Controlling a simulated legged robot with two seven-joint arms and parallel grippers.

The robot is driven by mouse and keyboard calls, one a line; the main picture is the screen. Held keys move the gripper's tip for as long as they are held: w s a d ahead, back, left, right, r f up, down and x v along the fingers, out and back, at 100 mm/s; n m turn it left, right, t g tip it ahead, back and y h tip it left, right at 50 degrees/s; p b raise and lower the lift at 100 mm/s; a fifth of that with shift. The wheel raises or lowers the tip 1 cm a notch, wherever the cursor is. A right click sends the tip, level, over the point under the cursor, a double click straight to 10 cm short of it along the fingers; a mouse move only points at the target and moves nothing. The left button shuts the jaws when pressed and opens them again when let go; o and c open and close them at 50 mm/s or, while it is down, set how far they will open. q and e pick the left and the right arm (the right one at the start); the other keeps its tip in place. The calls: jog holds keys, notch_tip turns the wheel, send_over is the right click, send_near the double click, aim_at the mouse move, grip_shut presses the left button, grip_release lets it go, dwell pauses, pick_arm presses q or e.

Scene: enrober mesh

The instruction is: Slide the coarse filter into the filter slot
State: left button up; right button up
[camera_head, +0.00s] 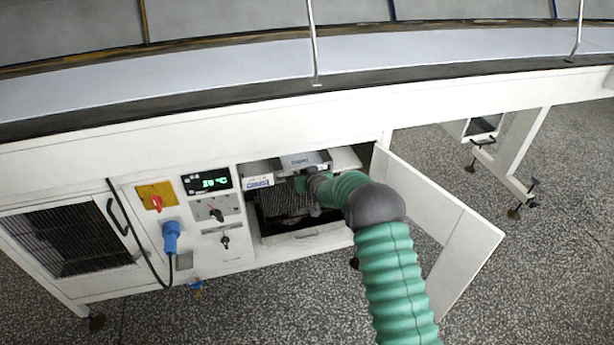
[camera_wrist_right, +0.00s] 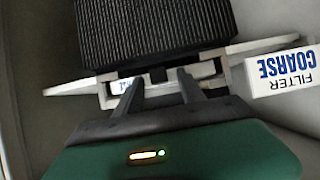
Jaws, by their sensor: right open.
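A dark ribbed block (camera_wrist_right: 150,25), which looks like the coarse filter, fills the top of the right wrist view, with a white flange and bracket-like handle in front. In the head view it shows as a dark ribbed face (camera_head: 284,202) inside the open cabinet. A white block lettered FILTER COARSE (camera_wrist_right: 285,72) is beside it, upside down in the wrist view. My right gripper (camera_wrist_right: 158,85) is open, its two fingers at the handle; I cannot tell whether they touch it. In the head view the right gripper (camera_head: 305,184) reaches into the cabinet. The slot's inside is hidden.
The white cabinet door (camera_head: 440,210) stands open to the right of my arm. A control panel with a temperature display (camera_head: 207,181), a red switch and a blue plug (camera_head: 171,237) is left of the opening. The conveyor frame (camera_head: 200,120) runs above.

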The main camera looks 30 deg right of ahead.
jog(key=p+v, duration=0.4)
jog(key=v, duration=1.2)
jog(key=shift+s+p, duration=0.3)
jog(key=shift+p, duration=0.1)
jog(key=shift+a+r, duration=0.1)
